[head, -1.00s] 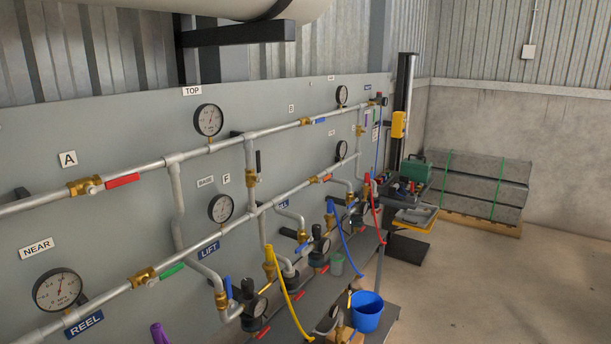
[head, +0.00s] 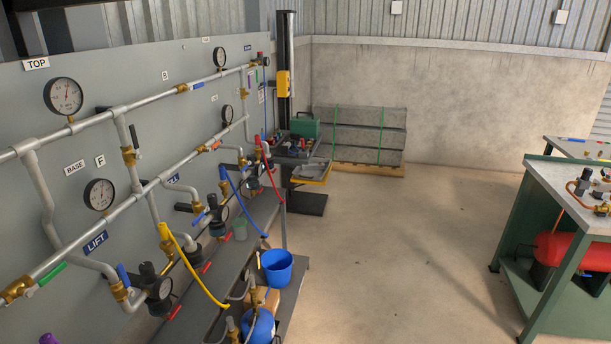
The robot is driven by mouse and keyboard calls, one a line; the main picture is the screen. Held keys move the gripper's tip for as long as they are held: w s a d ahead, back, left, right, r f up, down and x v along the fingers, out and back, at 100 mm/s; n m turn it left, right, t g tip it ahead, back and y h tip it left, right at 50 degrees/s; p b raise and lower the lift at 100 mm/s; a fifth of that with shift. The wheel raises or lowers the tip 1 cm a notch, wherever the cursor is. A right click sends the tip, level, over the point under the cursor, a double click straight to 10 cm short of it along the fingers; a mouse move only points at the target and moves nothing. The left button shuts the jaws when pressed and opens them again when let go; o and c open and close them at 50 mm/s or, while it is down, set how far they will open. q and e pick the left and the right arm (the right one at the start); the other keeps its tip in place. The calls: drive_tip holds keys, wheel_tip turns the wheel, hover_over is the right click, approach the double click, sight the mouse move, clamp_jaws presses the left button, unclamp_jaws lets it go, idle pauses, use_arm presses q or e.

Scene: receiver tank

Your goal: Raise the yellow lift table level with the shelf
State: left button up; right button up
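The yellow lift table (head: 312,172) stands at the far end of the pipe panel, beside a black mast (head: 285,60) with a yellow box on it. A grey tray lies on its top. A dark shelf (head: 292,158) with a green case and small parts is just behind it; the table top looks a little lower than this shelf. The LIFT label (head: 95,243) is on the panel at the left, near a drop pipe with a blue-handled valve (head: 124,276) and a black regulator. Neither of my grippers shows.
A blue bucket (head: 276,267) stands on the low bench under the panel. Yellow, blue and red hoses hang there. A green workbench (head: 570,200) with a red tank is at the right. The concrete floor (head: 400,260) between is clear.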

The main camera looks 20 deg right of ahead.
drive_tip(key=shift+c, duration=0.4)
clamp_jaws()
